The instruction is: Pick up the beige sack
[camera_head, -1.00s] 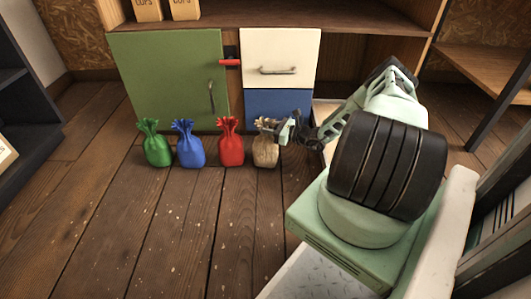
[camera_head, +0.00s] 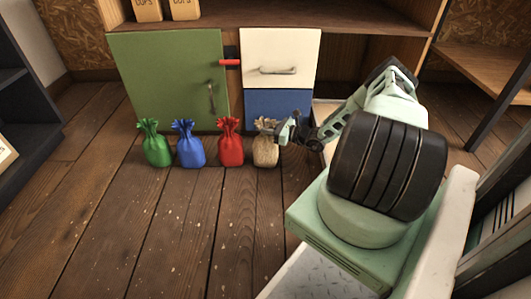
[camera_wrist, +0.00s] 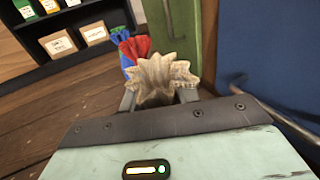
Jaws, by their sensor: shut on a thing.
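The beige sack (camera_head: 265,153) stands upright on the wooden floor in front of the blue drawer, at the right end of a row of sacks. My gripper (camera_head: 273,131) reaches it from the right at the height of its tied neck. In the wrist view the sack's ruffled top (camera_wrist: 158,78) sits between the two fingers of my gripper (camera_wrist: 160,98), which are shut on it. The lower body of the sack is hidden in the wrist view.
A red sack (camera_head: 230,143), a blue sack (camera_head: 188,145) and a green sack (camera_head: 154,145) stand to its left. A green cabinet door (camera_head: 165,80), a cream drawer (camera_head: 280,55) and a blue drawer (camera_head: 278,107) are close behind. The floor in front is clear.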

